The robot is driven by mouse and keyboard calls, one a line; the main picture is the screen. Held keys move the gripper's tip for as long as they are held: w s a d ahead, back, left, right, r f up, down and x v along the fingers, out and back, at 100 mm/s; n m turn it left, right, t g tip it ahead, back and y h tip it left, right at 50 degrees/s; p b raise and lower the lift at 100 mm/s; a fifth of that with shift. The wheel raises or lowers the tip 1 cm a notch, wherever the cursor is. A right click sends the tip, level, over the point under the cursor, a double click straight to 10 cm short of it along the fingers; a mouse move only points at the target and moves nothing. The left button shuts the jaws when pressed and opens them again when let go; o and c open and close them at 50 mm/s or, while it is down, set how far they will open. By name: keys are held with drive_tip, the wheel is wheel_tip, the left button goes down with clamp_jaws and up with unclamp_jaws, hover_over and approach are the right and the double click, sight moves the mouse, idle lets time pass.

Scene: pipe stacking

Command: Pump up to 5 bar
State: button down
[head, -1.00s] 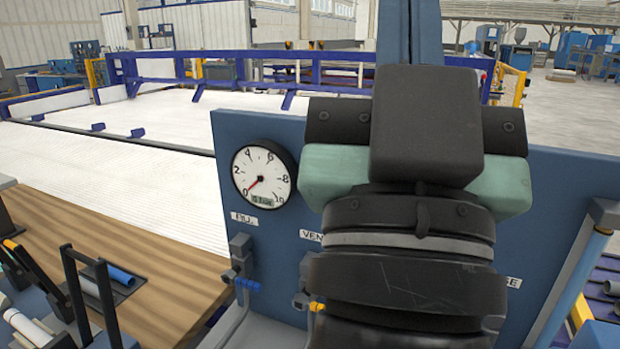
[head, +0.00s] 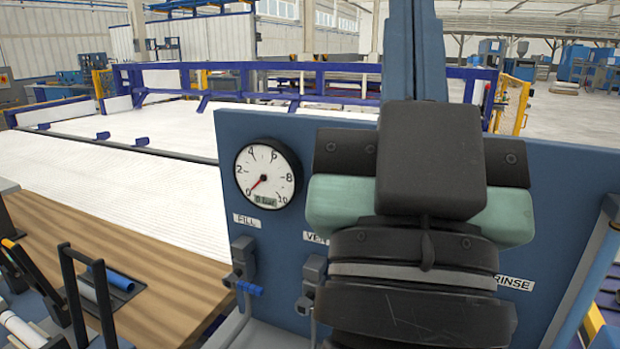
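A round white pressure gauge (head: 267,173) with a black rim is on the blue panel (head: 235,130). Its red needle points lower left, by the zero mark; the small digital readout is too small to read surely. Below the FILL label (head: 247,220) is a valve with a blue lever (head: 250,288). A second valve (head: 311,280) sits under the partly hidden VENT label (head: 316,238). The RINSE label (head: 513,283) is at the right; its valve is hidden. My gripper (head: 420,190), black and teal, is seen from behind in front of the panel. Its fingertips are hidden.
A wooden bench (head: 150,285) is at the left, with a blue pipe piece (head: 119,280) in a dark tray and black-handled tools. A white slatted bed (head: 110,185) with blue rails lies behind. My arm covers the panel's middle and right.

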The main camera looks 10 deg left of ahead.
drive_tip(key=shift+f, duration=0.25)
drive_tip(key=shift+w+f+b, duration=0.1)
drive_tip(key=shift+f+b, duration=1)
drive_tip(key=shift+f, duration=0.15)
drive_tip(key=shift+w+f+b, duration=0.1)
drive_tip(key=shift+f+b, duration=0.75)
drive_tip(key=shift+b, duration=0.05)
drive_tip(key=shift+r, duration=0.1)
wheel_tip(320, 180, up, 23)
drive_tip(key=p, duration=2)
drive_tip(key=shift+s+p, duration=0.3)
drive_tip(key=shift+s, duration=0.1)
